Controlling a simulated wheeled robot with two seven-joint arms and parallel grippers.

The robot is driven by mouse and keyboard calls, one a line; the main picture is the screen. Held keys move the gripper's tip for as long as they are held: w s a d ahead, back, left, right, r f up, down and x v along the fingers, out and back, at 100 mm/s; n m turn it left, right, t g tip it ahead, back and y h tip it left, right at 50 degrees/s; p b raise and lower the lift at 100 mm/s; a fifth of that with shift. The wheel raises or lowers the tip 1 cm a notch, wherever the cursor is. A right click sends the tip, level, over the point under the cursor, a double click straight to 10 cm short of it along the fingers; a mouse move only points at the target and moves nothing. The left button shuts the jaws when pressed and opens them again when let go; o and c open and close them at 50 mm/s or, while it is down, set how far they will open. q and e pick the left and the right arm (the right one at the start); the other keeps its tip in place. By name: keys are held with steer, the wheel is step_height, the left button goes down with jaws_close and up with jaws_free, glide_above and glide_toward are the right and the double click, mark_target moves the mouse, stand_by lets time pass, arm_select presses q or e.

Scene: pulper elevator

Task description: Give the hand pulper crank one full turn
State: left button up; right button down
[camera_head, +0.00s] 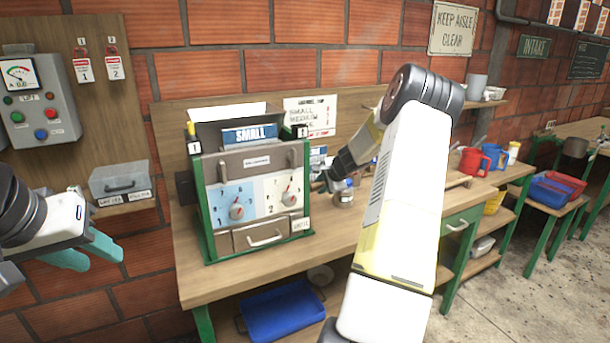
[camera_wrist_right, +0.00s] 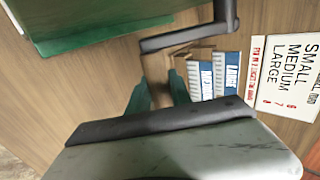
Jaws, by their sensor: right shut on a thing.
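The hand pulper (camera_head: 258,180) is a green-framed box on the wooden bench, with a SMALL sign on top and two dials on its front. Its green side also shows in the right wrist view (camera_wrist_right: 90,25). The dark crank arm (camera_wrist_right: 182,37) shows beside it in that view. My right gripper (camera_head: 328,181) is at the pulper's right side, shut on the crank handle. In the right wrist view its green fingers (camera_wrist_right: 160,92) close around the blurred handle, which is mostly hidden. My left gripper (camera_head: 95,252) is open and empty, left of the bench and apart from the pulper.
SMALL MEDIUM LARGE sign (camera_wrist_right: 288,70) and blue-labelled boxes (camera_wrist_right: 230,74) sit behind the crank. A jar (camera_head: 343,194) stands near my right gripper. Red mug (camera_head: 471,162) and blue mug (camera_head: 491,154) are further right. A control box (camera_head: 40,100) hangs on the left wall.

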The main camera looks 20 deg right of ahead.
steer(key=shift+w+f, duration=0.45)
